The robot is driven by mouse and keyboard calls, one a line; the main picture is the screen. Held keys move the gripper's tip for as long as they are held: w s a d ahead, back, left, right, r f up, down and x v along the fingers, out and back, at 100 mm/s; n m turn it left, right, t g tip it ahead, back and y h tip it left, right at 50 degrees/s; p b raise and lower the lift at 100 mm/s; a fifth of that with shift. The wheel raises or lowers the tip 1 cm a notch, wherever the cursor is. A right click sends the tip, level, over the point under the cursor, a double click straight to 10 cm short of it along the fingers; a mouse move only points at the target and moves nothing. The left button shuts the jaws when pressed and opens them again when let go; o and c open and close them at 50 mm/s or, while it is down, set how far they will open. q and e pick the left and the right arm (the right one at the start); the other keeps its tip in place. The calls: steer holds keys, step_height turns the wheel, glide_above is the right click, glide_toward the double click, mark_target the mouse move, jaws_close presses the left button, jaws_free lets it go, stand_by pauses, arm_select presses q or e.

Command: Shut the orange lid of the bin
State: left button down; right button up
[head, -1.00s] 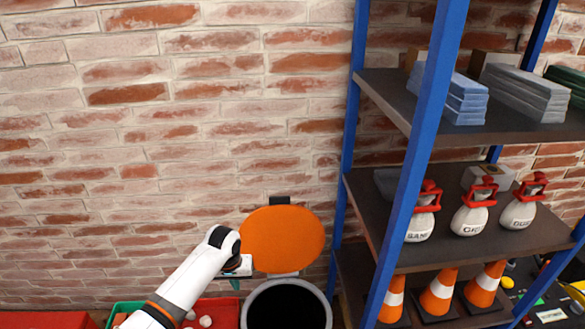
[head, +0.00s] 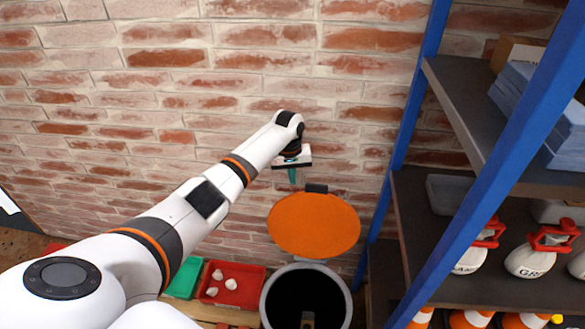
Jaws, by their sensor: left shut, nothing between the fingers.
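The orange lid (head: 314,225) stands raised behind the bin, with its round face toward me. The grey bin (head: 268,303) below it is open at the top, and its inside is dark. My left gripper (head: 292,178) is above the lid's upper left edge, near the brick wall, with its fingers pointing down. It is shut and empty, and seems apart from the lid. A small dark block (head: 316,188) shows at the lid's top edge. My right gripper is not in view.
A blue-framed shelf (head: 407,130) stands close on the right, holding blue stacks, white bags with red tops and orange cones. A red tray (head: 245,290) with white lumps and a green tray (head: 185,278) lie left of the bin. The brick wall (head: 150,80) closes the back.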

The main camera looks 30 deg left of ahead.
arm_select(q)
steer(key=f, duration=0.3)
steer(key=shift+w+f, duration=0.2)
steer(key=shift+f, duration=0.15)
